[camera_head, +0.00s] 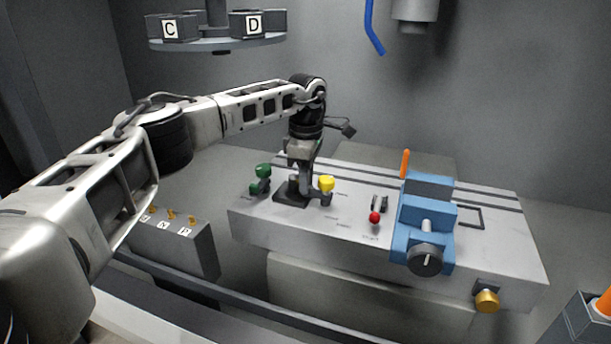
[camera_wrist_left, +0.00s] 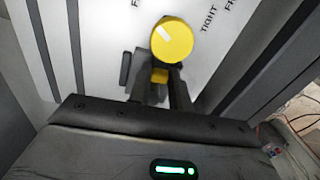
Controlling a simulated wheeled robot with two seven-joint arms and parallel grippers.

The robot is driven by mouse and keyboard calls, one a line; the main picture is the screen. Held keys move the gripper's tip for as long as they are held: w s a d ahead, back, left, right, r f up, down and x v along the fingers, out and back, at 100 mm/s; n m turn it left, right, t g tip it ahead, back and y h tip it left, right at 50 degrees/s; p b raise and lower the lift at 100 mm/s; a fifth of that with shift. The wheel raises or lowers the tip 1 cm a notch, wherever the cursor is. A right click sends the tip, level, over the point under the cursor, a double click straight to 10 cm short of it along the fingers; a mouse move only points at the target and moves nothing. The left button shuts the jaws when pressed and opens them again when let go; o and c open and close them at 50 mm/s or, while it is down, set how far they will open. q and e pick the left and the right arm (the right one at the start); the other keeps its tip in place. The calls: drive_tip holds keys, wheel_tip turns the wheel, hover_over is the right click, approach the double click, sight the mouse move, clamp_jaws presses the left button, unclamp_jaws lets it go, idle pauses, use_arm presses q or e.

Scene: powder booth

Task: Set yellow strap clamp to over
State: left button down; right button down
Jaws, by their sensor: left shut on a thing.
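The yellow strap clamp (camera_head: 327,184) stands on the grey machine table, its round yellow knob uppermost. In the left wrist view the knob (camera_wrist_left: 172,40) shows large, with a pale mark on its face. My left gripper (camera_head: 315,192) is low over the table, beside the clamp. In the wrist view its two dark fingers (camera_wrist_left: 159,88) are shut on a small yellow part just below the knob. The fingers and palm hide the clamp's lower part. Printed labels, one reading TIGHT, lie by the knob. My right gripper is not in view.
A green-knobbed clamp (camera_head: 263,171) stands left of my gripper. A red knob (camera_head: 375,217) and a blue vise (camera_head: 427,222) with an orange handle are to the right. A small grey box with labels (camera_head: 180,245) stands at front left. A brass knob (camera_head: 487,300) is on the table's front.

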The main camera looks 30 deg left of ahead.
use_arm(q)
drive_tip(key=shift+w+r+m, duration=0.1)
drive_tip(key=shift+w+m, duration=0.15)
drive_tip(key=shift+m, duration=0.35)
drive_tip(key=c, duration=1.3)
unclamp_jaws()
wheel_tip(320, 180, up, 16)
drive_tip(key=shift+f+b, duration=0.1)
drive_tip(key=shift+b, duration=0.35)
